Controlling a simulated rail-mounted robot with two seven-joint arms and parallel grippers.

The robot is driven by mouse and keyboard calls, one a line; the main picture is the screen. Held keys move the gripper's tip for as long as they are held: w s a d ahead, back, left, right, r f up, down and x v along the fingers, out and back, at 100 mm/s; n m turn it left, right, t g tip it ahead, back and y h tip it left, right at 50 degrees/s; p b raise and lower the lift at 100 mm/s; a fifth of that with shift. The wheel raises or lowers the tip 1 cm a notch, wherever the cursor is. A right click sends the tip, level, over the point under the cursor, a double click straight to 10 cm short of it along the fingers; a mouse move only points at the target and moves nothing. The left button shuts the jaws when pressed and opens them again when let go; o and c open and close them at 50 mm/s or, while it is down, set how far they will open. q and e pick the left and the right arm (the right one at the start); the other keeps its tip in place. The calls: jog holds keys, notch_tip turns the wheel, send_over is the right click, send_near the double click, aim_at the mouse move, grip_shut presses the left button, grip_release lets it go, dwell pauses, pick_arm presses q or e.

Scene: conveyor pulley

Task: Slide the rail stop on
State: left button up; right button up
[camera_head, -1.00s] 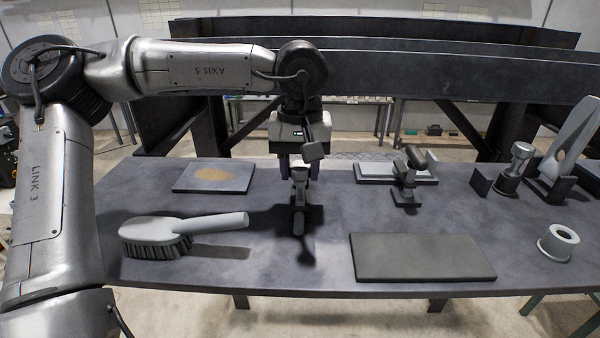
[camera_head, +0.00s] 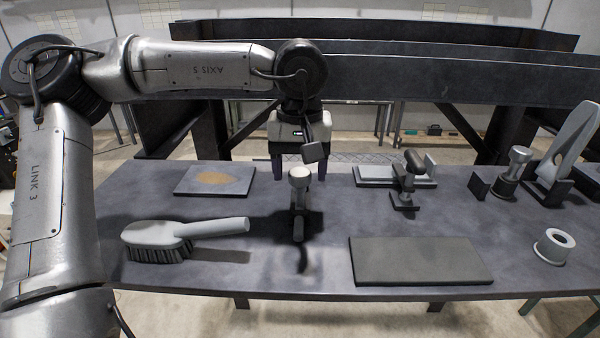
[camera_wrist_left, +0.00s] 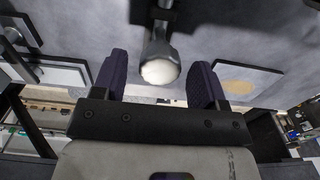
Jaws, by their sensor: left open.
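A small metal part with a pale round knob (camera_head: 299,174) stands near the middle of the bench, its dark lower end toward the front edge. My left gripper (camera_head: 299,169) is above and behind it, open and empty, fingers pointing down. In the left wrist view the knob (camera_wrist_left: 159,70) shows between the two spread fingers, with a gap on each side. A pale rail-like block (camera_head: 372,174) lies to the right, with a dark clamp-like piece (camera_head: 408,180) at its front. I cannot tell for sure which piece is the rail stop. My right gripper is out of view.
A brush (camera_head: 160,238) lies at front left, and a plate with a tan patch (camera_head: 215,179) behind it. A dark flat pad (camera_head: 420,260) is at front right. A pale ring (camera_head: 555,246) and upright parts (camera_head: 517,165) stand at far right. Dark conveyor beams run behind the bench.

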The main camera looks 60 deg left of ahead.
pick_arm(q)
jog(key=shift+r+p, duration=2.4)
jog(key=shift+r, duration=0.5)
